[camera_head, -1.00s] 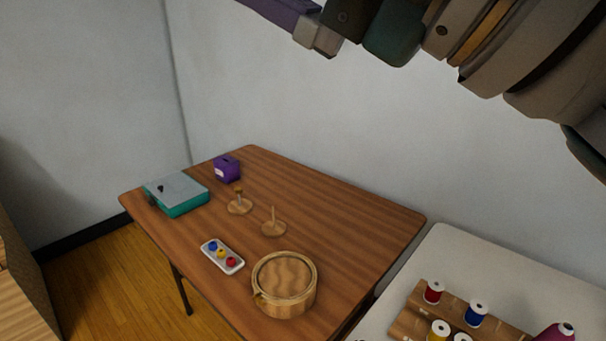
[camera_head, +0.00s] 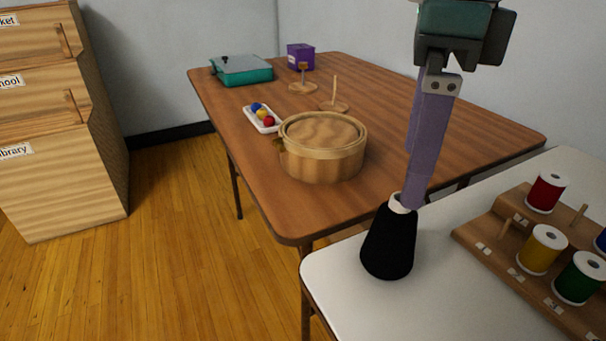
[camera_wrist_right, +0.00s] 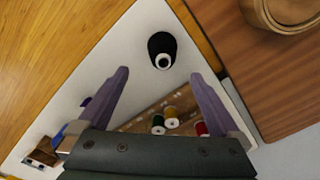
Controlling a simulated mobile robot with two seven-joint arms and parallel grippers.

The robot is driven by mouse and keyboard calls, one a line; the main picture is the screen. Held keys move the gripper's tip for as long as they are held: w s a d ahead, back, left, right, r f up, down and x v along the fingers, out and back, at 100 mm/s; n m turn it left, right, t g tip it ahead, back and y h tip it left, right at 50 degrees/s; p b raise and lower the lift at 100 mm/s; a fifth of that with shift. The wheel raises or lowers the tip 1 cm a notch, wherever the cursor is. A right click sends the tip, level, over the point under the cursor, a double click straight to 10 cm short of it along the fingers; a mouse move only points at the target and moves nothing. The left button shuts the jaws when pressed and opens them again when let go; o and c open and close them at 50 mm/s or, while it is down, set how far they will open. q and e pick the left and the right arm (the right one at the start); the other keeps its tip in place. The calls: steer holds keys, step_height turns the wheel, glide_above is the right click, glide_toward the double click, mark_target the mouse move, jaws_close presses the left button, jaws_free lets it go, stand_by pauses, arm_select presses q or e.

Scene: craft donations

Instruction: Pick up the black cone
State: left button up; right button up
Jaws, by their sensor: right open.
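The black cone (camera_head: 389,243), with a white top, stands upright on the near-left part of the white table (camera_head: 345,300). My right gripper (camera_head: 411,196) points down from above, its purple fingers one almost behind the other in the head view. A fingertip overlaps the cone's white top in the picture. In the right wrist view the gripper (camera_wrist_right: 160,78) is open and empty, its fingers wide apart. There the cone (camera_wrist_right: 161,45) lies beyond the fingertips, in line with the gap between them. Whether a finger touches it cannot be told. My left gripper is not in view.
A wooden rack (camera_head: 492,244) with several thread spools stands right of the cone. The brown table (camera_head: 400,120) behind holds a round wooden box (camera_head: 320,160), a white tray (camera_head: 262,128) and a teal case (camera_head: 243,72). The white table left of the cone is bare.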

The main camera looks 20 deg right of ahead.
mark_target(397, 216)
steer(key=f, duration=0.3)
steer(key=f+b, duration=0.1)
steer(key=f, duration=0.5)
steer(key=shift+w+d, duration=0.1)
steer(key=shift+w, duration=0.15)
steer(key=shift+c, duration=0.2)
steer(key=c, duration=1.5)
